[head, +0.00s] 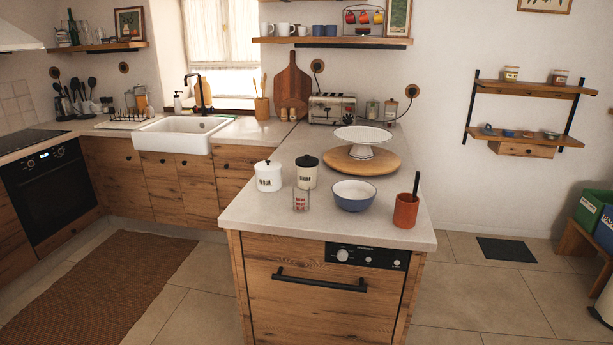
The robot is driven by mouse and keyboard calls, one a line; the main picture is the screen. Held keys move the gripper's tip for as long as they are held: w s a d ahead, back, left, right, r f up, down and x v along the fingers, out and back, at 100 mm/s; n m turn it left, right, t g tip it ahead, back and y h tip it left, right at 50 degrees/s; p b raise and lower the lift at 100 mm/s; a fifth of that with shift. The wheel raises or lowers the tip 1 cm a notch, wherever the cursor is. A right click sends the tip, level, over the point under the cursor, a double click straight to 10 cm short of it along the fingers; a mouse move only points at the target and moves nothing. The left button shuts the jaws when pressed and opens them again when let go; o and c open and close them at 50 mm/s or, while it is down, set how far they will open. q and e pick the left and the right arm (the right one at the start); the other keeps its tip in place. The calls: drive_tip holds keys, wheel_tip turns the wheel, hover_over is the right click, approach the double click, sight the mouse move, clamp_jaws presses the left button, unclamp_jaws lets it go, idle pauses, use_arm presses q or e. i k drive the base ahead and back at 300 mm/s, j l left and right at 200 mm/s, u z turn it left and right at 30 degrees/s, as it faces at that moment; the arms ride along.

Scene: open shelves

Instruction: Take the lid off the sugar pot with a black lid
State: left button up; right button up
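The sugar pot (307,178) is a cream pot with dark lettering, standing upright on the peninsula counter. Its black lid (307,160) sits on top of it. A similar white pot (268,180) labelled flour, with a white lid and dark knob, stands to its left. Neither of my grippers shows in the head view.
Close in front of the sugar pot is a measuring glass (301,200) with red marks. A blue bowl (354,196) and a terracotta pot (405,211) stand to the right. Behind are a round wooden board (385,163) and a white cake stand (363,136). The counter's front left corner is clear.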

sight(306, 161)
drive_tip(key=i+j+z, duration=0.15)
drive_tip(key=i+j, duration=0.3)
drive_tip(key=i+j+z, duration=0.15)
drive_tip(key=i+j, duration=0.25)
drive_tip(key=j, duration=0.15)
drive_tip(key=i+j+z, duration=0.15)
drive_tip(key=i+j, duration=0.25)
drive_tip(key=j, duration=0.2)
